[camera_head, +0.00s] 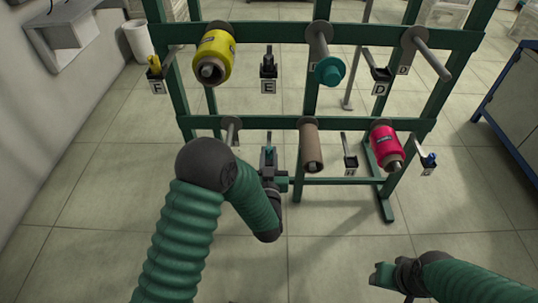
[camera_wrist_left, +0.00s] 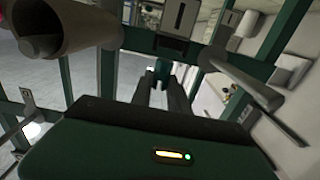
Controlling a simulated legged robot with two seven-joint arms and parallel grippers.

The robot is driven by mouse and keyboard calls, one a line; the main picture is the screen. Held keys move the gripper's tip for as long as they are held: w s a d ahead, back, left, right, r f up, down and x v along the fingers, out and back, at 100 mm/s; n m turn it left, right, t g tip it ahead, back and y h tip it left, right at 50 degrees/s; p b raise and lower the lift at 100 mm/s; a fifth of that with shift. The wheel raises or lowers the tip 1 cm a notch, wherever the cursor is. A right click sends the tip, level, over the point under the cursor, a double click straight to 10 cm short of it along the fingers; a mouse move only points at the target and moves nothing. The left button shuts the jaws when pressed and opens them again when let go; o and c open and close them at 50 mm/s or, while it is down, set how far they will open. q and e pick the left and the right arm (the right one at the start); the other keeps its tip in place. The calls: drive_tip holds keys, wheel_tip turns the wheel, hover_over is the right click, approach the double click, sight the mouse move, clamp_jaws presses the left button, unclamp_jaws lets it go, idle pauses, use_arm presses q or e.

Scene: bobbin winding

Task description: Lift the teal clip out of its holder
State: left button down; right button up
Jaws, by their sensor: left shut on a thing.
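The teal clip (camera_head: 268,151) shows as a small patch of teal at a holder on the lower rail, left of the bare brown tube. My left gripper (camera_head: 268,160) is at this holder and shut on the clip. In the left wrist view the teal clip (camera_wrist_left: 161,68) sits between the two dark fingertips (camera_wrist_left: 162,82). The fingers hide most of the holder, so I cannot tell whether the clip is still seated. My right gripper (camera_head: 380,276) is low at the right, away from the rack; its jaws are not clear.
The green rack (camera_head: 290,123) carries a yellow spool (camera_head: 214,54), a teal spool (camera_head: 329,71), a pink spool (camera_head: 386,146) and a brown tube (camera_head: 312,148). Bare pegs (camera_head: 432,60) stick out towards me. Other small holders (camera_head: 268,66) hang on the rails. The floor in front is clear.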

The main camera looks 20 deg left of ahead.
use_arm(q)
drive_tip(key=shift+r, duration=0.6)
drive_tip(key=shift+f, duration=0.1)
drive_tip(key=v, duration=0.9)
drive_tip(key=shift+p, duration=0.4)
